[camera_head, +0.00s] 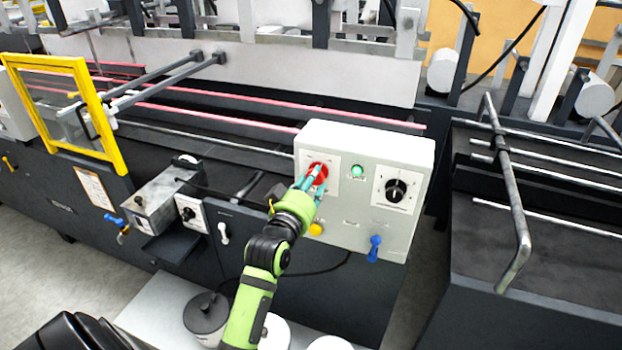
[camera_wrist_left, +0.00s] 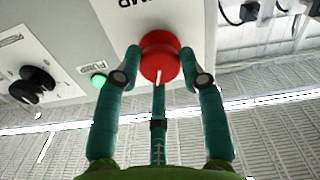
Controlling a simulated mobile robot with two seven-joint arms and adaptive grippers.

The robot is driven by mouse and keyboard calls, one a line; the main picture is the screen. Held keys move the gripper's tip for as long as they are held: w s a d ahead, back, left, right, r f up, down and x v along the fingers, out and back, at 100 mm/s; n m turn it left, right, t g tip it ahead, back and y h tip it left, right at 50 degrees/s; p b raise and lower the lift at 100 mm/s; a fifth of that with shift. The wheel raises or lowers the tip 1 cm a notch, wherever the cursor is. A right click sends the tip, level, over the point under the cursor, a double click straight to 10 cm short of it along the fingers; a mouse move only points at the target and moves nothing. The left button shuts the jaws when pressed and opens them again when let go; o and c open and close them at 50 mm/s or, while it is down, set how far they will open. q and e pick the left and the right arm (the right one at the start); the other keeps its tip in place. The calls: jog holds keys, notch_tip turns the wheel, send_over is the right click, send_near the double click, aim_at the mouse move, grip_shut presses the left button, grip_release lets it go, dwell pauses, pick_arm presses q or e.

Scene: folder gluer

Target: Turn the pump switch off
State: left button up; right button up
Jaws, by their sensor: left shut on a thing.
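The pump switch is a round red knob (camera_head: 318,169) on a white plate at the upper left of the grey control box (camera_head: 345,216). In the left wrist view the red knob (camera_wrist_left: 160,55) shows a short white mark, close to upright in the picture. My left gripper (camera_head: 312,180) is at the knob, shut on it with a teal finger on each side, as the left wrist view (camera_wrist_left: 161,66) also shows. A green lamp (camera_head: 357,171) beside the switch looks lit, and it shows in the wrist view too (camera_wrist_left: 99,80). My right gripper is not in view.
A black rotary knob (camera_head: 395,190) sits right of the lamp, a yellow button (camera_head: 315,229) below the switch, and a blue-handled lever (camera_head: 374,248) low on the box. White pots (camera_head: 275,332) stand below. A bent metal bar (camera_head: 510,190) stands to the right.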

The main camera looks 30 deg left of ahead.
pick_arm(q)
jog(key=n+p, duration=0.2)
jog(key=n, duration=0.3)
jog(key=n+p, duration=0.3)
jog(key=n, duration=0.3)
jog(key=shift+d+f, duration=0.15)
jog(key=shift+f, duration=0.05)
dwell(0.4)
jog(key=o, duration=1.1)
jog(key=shift+w, duration=0.15)
jog(key=shift+r, duration=0.1)
jog(key=v, duration=1.2)
